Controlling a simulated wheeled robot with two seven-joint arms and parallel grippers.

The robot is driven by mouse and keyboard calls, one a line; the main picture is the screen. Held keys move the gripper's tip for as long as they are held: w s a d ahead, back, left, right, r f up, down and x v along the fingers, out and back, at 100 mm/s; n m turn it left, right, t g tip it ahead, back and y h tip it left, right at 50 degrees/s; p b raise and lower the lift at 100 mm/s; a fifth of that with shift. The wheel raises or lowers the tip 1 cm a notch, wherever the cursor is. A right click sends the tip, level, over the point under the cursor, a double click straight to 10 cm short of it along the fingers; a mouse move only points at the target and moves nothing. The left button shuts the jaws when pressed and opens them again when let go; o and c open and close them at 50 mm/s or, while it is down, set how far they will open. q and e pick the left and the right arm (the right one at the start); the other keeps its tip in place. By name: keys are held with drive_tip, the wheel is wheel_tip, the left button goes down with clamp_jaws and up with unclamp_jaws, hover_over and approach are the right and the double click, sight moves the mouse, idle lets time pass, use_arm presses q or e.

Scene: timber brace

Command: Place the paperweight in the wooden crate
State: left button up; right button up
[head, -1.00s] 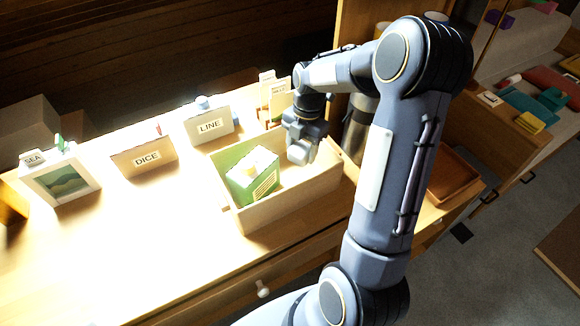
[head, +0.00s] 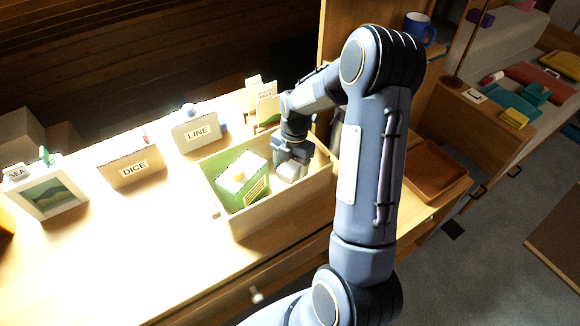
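The wooden crate (head: 284,208) stands open on the lit bench, in the middle of the head view. A green and white carton (head: 243,184) stands inside its left part. My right gripper (head: 288,172) points down into the right part of the crate, beside the carton. Its fingertips are small and partly shaded, so I cannot tell whether they are open or shut on something. I cannot make out the paperweight; it may be hidden by the gripper or the crate wall. My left gripper is not in view.
Boxes labelled LINE (head: 199,132) and DICE (head: 130,168) and a picture box (head: 47,192) stand along the bench's back. A brown tray (head: 436,171) lies right of my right arm. The bench front left of the crate is clear.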

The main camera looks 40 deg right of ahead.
drive_tip(key=shift+o, duration=0.4)
drive_tip(key=shift+r, duration=0.1)
wheel_tip(320, 180, up, 12)
drive_tip(key=d, duration=0.2)
wheel_tip(320, 180, up, 4)
drive_tip(key=m+t, duration=0.1)
drive_tip(key=m, duration=0.3)
hover_over(291, 175)
drive_tip(key=s+a+r+m+t+y, duration=0.1)
drive_tip(key=s+a+m+t, duration=0.4)
drive_tip(key=s+a+m, duration=0.9)
drive_tip(key=s+m+y, duration=0.1)
drive_tip(key=s+m, duration=0.1)
drive_tip(key=m, duration=0.3)
drive_tip(key=shift+s+r, duration=0.15)
drive_tip(key=shift+s, duration=0.25)
drive_tip(key=shift+r+p, duration=0.35)
